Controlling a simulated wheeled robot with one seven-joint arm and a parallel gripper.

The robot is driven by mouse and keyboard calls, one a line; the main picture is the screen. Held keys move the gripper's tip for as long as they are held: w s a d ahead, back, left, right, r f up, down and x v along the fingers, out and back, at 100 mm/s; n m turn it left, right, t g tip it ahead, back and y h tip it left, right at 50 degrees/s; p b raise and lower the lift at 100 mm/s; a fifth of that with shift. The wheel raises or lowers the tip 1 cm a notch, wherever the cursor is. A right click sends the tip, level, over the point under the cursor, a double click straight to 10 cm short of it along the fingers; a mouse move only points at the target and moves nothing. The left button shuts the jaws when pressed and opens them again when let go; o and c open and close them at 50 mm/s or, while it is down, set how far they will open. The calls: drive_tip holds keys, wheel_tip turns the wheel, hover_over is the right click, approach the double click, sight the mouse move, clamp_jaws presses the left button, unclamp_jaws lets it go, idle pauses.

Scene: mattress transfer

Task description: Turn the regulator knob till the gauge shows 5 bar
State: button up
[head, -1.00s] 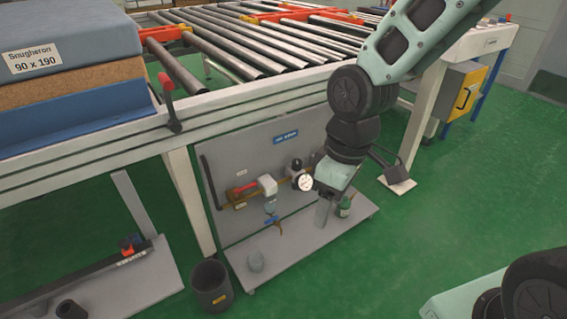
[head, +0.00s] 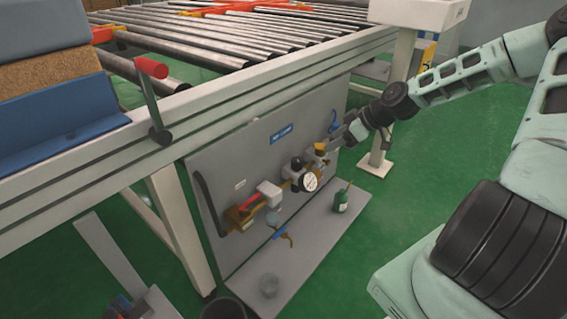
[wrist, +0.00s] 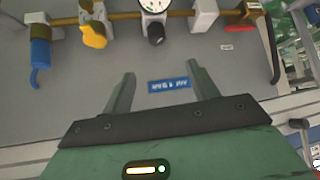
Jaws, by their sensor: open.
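The round white gauge (head: 310,182) sits on the brass pipe of the grey panel, its needle too small to read. It also shows cut off at the top of the wrist view (wrist: 154,4). The black regulator knob (head: 297,162) is just above the gauge in the head view. In the wrist view the knob (wrist: 156,38) lies beyond the gap between my fingertips, apart from them. My gripper (wrist: 160,72) is open and empty, facing the panel. In the head view my gripper (head: 338,141) is at the panel's right, near the yellow fitting.
A yellow fitting (head: 320,148) and a blue part (head: 333,122) are right of the gauge. A red-handled valve (head: 250,203) is left. A green bottle (head: 342,198) stands on the base shelf. The roller conveyor's rail (head: 250,85) runs above the panel.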

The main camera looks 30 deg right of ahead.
sight(298, 160)
drive_tip(key=b+x, duration=0.2)
drive_tip(key=x, duration=0.3)
drive_tip(key=b+x, duration=0.2)
drive_tip(key=x, duration=0.4)
drive_tip(key=b+x, duration=0.2)
drive_tip(key=x, duration=0.4)
drive_tip(key=shift+w+d+f, duration=0.15)
drive_tip(key=shift+w+d, duration=0.05)
drive_tip(key=shift+w, duration=0.1)
drive_tip(key=c, duration=1)
